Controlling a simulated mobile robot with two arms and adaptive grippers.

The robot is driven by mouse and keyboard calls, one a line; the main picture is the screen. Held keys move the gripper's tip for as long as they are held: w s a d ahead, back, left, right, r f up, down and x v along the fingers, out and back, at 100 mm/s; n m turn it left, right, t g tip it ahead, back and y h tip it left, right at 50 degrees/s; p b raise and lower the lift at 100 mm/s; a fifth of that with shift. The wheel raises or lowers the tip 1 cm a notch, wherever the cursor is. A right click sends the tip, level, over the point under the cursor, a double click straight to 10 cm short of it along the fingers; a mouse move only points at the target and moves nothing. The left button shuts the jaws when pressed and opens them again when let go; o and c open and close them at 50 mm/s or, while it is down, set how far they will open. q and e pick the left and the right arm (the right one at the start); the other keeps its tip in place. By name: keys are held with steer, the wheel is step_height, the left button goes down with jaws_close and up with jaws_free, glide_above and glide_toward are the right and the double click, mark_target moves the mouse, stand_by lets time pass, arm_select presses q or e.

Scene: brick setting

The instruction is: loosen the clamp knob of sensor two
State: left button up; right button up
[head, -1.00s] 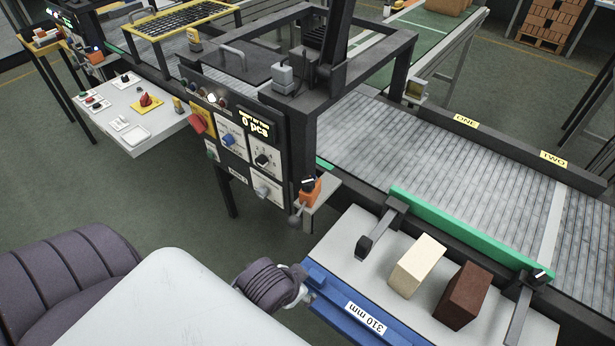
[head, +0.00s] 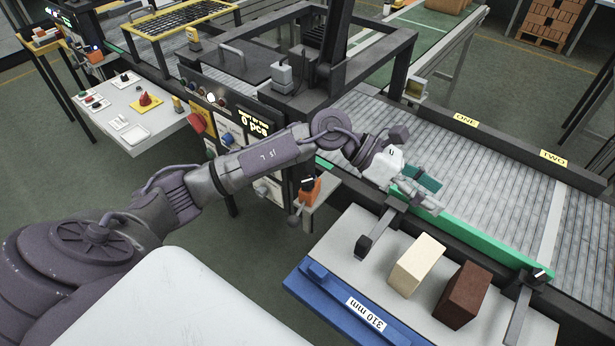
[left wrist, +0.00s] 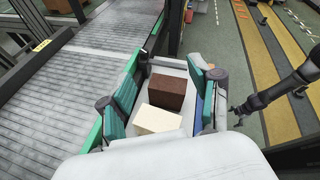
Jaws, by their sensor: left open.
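A small black knob with a white mark (head: 538,274) sits at the right end of the green rail, by a dark bracket arm. Another black knob (head: 308,183) tops an orange block beside the control panel. The labels ONE (head: 466,119) and TWO (head: 553,159) are on the far conveyor rail; I cannot tell which knob belongs to sensor two. My left gripper (head: 431,191) is open and empty above the left part of the green rail, well left of the rail-end knob. In the left wrist view its teal-padded fingers (left wrist: 165,66) are spread.
A cream brick (head: 417,265) and a brown brick (head: 463,294) stand on the pale side table with a blue edge (head: 318,288). The green rail (head: 490,243) borders the slatted conveyor (head: 450,165), which is clear. A dark frame (head: 400,55) rises behind my arm.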

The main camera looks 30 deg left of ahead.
arm_select(q)
steer(key=w+a+f+m+g+y, duration=0.1)
steer(key=a+f+m+y, duration=0.1)
steer(key=a+y, duration=0.35)
steer(key=w+a+f+m+y, duration=0.1)
steer(key=a+f+y, duration=0.1)
steer(key=a, duration=0.6)
step_height(320, 180, up, 2)
steer(key=g+y, duration=0.1)
steer(key=y, duration=0.5)
glide_above(307, 180)
step_height(307, 180, down, 12)
steer(key=p, duration=0.4)
steer(key=shift+f, duration=0.7)
steer(key=c, duration=1.1)
